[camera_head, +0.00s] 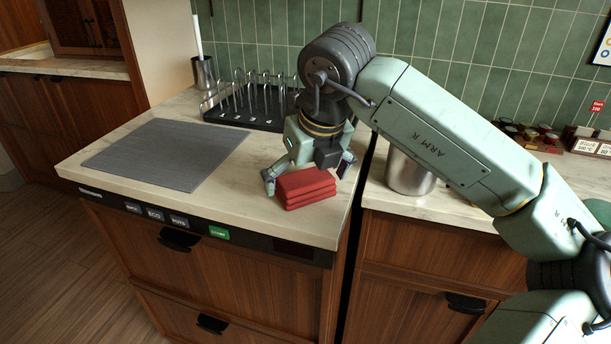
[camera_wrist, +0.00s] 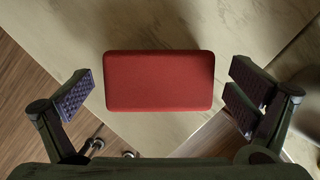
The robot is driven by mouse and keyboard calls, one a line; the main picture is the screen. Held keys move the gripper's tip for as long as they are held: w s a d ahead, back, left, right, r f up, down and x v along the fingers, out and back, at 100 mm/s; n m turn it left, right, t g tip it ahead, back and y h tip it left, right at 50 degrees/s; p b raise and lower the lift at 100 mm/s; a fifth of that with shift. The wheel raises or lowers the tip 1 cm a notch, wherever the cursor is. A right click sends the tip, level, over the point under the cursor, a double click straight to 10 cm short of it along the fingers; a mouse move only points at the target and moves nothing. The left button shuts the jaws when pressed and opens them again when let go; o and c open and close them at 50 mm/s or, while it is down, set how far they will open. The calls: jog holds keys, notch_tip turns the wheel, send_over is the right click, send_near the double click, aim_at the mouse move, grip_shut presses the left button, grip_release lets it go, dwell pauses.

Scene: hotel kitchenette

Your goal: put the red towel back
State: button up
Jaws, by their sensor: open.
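A folded red towel (camera_head: 305,188) lies on the pale marble counter near its front right corner. It is a neat stack of layers. In the wrist view the towel (camera_wrist: 160,80) is a rounded rectangle between and slightly ahead of the two finger pads. My gripper (camera_head: 308,180) is open above and around the towel, one finger at its left and the other at its back right. In the wrist view my gripper (camera_wrist: 165,95) shows clear gaps between both pads and the towel.
A grey ribbed mat (camera_head: 168,155) lies on the left of the counter. A black rack (camera_head: 250,112) with upright wire loops stands behind. A metal pot (camera_head: 408,172) stands on the right counter, beyond a narrow dark gap. A metal cup (camera_head: 204,73) stands at the back left.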

jog(key=b+v, duration=0.1)
jog(key=v, duration=1.1)
